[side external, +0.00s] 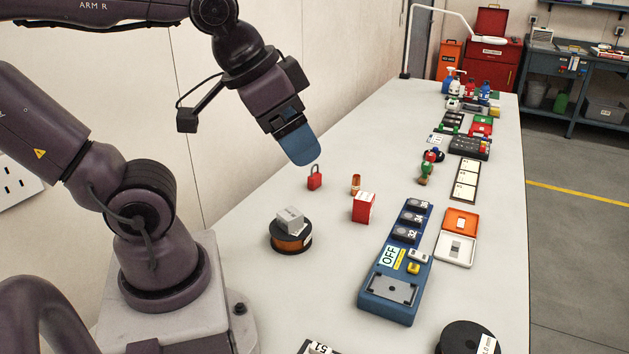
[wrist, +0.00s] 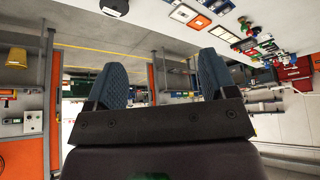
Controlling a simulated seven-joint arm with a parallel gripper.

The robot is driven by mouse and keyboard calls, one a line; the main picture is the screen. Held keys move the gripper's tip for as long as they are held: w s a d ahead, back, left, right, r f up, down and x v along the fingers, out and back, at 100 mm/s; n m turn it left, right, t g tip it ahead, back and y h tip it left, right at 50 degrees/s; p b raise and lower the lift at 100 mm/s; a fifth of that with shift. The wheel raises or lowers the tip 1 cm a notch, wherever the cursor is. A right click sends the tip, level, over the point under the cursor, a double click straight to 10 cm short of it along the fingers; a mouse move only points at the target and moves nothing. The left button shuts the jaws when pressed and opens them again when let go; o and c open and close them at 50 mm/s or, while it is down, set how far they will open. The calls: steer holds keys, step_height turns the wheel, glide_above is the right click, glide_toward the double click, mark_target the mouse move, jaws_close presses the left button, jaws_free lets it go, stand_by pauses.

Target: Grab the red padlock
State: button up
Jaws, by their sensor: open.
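The red padlock (side external: 314,181) stands upright on the white table, shackle up, in the side view. My gripper (side external: 303,160) hangs above and a little left of the padlock in that picture, tilted, with its blue fingers just above it. The fingers appear apart from the padlock, though the depth between them is hard to tell. In the wrist view my gripper (wrist: 160,85) shows its two blue fingers wide apart with nothing between them. The padlock cannot be made out in the wrist view.
A red box (side external: 363,208) and a small orange cylinder (side external: 355,185) stand right of the padlock. A copper-coloured spool (side external: 291,240) with a grey block (side external: 290,219) on it stands nearer the camera. A blue control panel (side external: 391,287) lies to the right. A wall runs along the table's left side.

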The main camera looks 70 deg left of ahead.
step_height(320, 180, up, 5)
steer(key=w+a+f+m+g+y, duration=0.2)
steer(key=w+a+y, duration=0.15)
steer(key=a, duration=0.65)
steer(key=w+a+f+m+g+y, duration=0.2)
steer(key=w+a+f+m+y, duration=0.15)
steer(key=a, duration=0.55)
steer(key=w+a+f+m+g+y, duration=0.1)
steer(key=w+a+m+g+y, duration=0.3)
steer(key=a, duration=0.6)
steer(key=w+a+r+m+t+y, duration=0.2)
steer(key=w+a+r+m+y, duration=0.4)
steer(key=a+m+y, duration=0.15)
steer(key=m, duration=0.1)
glide_toward(314, 173)
steer(key=a+r, duration=0.2)
steer(key=shift+s+a+r+h, duration=0.25)
steer(key=shift+s+a, duration=0.05)
steer(key=shift+a+f, duration=0.1)
steer(key=shift+f, duration=0.2)
steer(key=shift+a+f, duration=0.1)
steer(key=shift+a, duration=0.2)
steer(key=a, duration=0.6)
steer(key=shift+w+a, duration=0.2)
steer(key=shift+a, duration=0.15)
steer(key=c, duration=1)
